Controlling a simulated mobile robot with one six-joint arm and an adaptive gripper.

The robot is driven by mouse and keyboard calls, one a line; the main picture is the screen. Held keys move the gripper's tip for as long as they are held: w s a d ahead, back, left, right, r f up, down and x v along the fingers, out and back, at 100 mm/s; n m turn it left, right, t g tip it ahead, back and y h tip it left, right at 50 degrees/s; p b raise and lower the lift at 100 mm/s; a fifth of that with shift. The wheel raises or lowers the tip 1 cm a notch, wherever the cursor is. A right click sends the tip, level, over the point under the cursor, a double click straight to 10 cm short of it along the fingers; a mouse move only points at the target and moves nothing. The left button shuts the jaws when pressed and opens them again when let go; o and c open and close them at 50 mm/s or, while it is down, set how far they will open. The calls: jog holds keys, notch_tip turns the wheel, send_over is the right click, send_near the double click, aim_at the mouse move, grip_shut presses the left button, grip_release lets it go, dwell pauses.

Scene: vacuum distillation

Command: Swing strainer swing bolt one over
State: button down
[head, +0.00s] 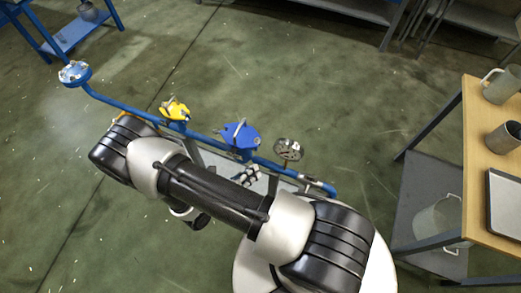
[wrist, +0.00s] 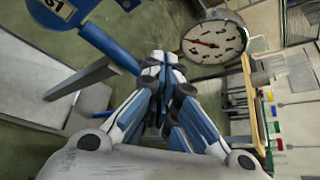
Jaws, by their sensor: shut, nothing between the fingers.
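The strainer is probably the blue fitting (head: 242,137) on the pipe in the head view. A small grey part sticks up on it, but I cannot tell whether that is swing bolt one. In the wrist view a blue body with an S1 tag (wrist: 62,8) shows at the top left, cut off by the edge. My gripper (wrist: 163,60) is shut and empty, its fingertips apart from the S1 body. In the head view my gripper (head: 247,175) shows beside the pipe, below the blue fitting, partly hidden by my arm.
A pressure gauge (head: 288,150) stands right of the blue fitting; it is close to my fingertips in the wrist view (wrist: 214,42). A yellow fitting (head: 175,108) is further left on the blue pipe (head: 112,102). A wooden table (head: 478,128) stands at the right.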

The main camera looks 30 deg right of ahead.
jog(key=w+d+r+m+g+y+p, duration=0.1)
jog(key=w+d+r+y, duration=0.1)
jog(key=w+d+r+m+g+y, duration=0.1)
jog(key=w+d+r+m+y, duration=0.1)
jog(key=w, duration=0.1)
jog(key=w+d+r+m+g+y+p, duration=0.1)
jog(key=w+d+r+y, duration=0.1)
jog(key=w+y, duration=0.1)
jog(key=shift+w+r+m+p, duration=0.2)
jog(key=shift+m+p, duration=0.1)
jog(key=shift+m, duration=0.1)
jog(key=n+t+y+p, duration=0.2)
jog(key=n+y+p, duration=0.35)
jog(key=y, duration=0.45)
send_near(256, 138)
jog(key=s+d+r, duration=0.2)
jog(key=s, duration=0.1)
jog(key=shift+s+d+f+n+b, duration=0.15)
jog(key=shift+f+n+b, duration=0.1)
jog(key=shift+b, duration=0.25)
jog(key=b+x, duration=0.3)
jog(key=x, duration=0.6)
jog(key=shift+f, duration=0.25)
jog(key=shift+a+g, duration=0.25)
jog(key=shift+g, duration=0.05)
